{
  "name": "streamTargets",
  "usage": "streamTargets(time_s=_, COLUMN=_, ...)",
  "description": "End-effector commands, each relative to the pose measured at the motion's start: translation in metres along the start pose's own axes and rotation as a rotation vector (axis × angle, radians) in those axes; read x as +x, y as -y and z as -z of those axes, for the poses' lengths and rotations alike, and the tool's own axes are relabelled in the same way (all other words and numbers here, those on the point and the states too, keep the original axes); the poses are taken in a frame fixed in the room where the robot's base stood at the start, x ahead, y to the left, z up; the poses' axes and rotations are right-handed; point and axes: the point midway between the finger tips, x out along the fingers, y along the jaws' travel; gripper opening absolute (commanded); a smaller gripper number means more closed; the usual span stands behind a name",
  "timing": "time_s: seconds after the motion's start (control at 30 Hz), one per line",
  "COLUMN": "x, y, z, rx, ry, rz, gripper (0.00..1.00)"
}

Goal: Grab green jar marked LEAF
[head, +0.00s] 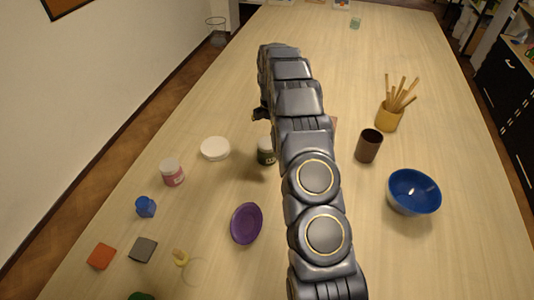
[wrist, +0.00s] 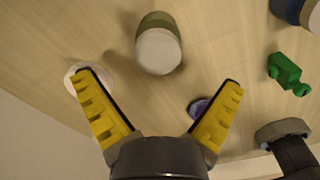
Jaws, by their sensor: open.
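A jar with a white lid and a dark green body (head: 265,157) stands on the table, partly hidden by my arm in the head view. In the wrist view the jar (wrist: 158,45) is seen from above, its side green; no lettering can be read. My gripper (wrist: 157,78) is open and empty, its yellow fingers spread wide. The jar lies ahead of the gap between the fingertips, apart from both. In the head view only a dark bit of my gripper (head: 260,114) shows beside the arm.
A white round dish (head: 215,148) and a pink jar (head: 172,172) stand left of the green jar. A purple plate (head: 246,223) lies nearer. A brown cup (head: 369,147) and blue bowl (head: 414,191) stand right. A green toy (wrist: 285,70) shows in the wrist view.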

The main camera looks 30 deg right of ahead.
Motion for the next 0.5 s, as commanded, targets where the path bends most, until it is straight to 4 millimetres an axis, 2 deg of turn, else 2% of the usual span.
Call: streamTargets(time_s=0.5, x=0.060, y=-0.002, z=0.005, rx=0.002, ry=-0.002, rz=0.003, gripper=0.96)
